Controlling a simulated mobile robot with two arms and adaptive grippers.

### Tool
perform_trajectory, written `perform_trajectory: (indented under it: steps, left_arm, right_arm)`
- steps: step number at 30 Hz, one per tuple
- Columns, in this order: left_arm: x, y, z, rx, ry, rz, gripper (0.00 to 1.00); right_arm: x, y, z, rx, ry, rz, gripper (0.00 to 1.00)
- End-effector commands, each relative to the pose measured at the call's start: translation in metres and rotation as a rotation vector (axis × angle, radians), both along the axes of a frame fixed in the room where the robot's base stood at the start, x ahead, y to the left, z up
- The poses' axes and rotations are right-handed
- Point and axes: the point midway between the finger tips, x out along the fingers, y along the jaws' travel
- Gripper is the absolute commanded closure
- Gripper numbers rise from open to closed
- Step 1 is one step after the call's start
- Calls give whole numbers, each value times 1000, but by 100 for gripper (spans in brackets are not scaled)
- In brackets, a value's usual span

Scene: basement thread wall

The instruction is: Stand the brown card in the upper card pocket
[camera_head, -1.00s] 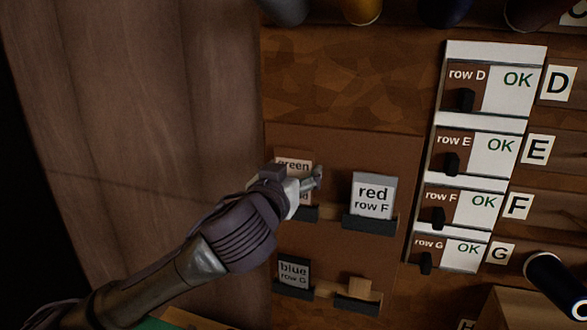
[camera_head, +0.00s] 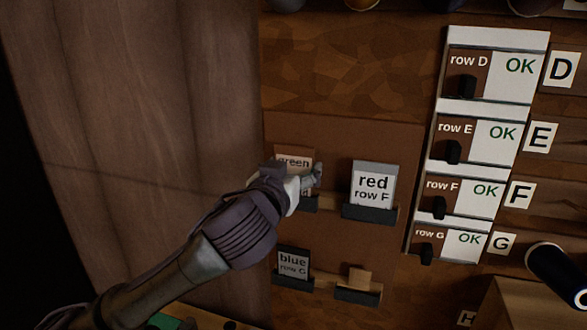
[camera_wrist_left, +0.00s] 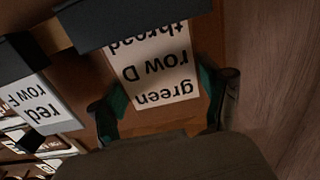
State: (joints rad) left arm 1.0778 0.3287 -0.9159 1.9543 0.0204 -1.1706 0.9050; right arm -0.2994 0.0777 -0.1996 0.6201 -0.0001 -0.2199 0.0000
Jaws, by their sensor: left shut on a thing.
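The brown card (camera_head: 294,155) has a white label reading "green", "row D" and "thread". It stands upright at the upper left pocket (camera_head: 308,203) on the brown board. In the left wrist view the card (camera_wrist_left: 160,70) shows upside down, its lower edge hidden behind the dark pocket lip (camera_wrist_left: 145,20). My left gripper (camera_head: 296,178) is shut on the card, with a finger at each side edge; the fingers also show in the wrist view (camera_wrist_left: 162,103). My gripper covers part of the label in the head view. My right gripper is not in view.
A grey "red row F" card (camera_head: 373,187) stands in the pocket to the right. Below are a "blue row G" card (camera_head: 293,263) and a pocket with a small plain tan piece (camera_head: 359,277). A switch panel (camera_head: 482,110) with black levers is at the right. A wooden panel (camera_head: 140,130) borders the left.

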Motion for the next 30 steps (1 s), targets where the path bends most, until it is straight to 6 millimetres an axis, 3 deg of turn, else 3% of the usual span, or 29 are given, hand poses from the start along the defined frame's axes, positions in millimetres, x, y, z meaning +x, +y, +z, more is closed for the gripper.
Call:
perform_trajectory:
  steps: [12,13,17,30]
  left_arm:
    - [0,0,-5,0,0,0,42]
    - [0,0,-5,0,0,0,21]
    - [0,0,-5,0,0,0,0]
    - [-7,2,-5,-1,-1,-2,0]
  right_arm:
    - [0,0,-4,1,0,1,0]
    - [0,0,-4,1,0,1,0]
    - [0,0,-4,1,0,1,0]
    - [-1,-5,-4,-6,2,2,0]
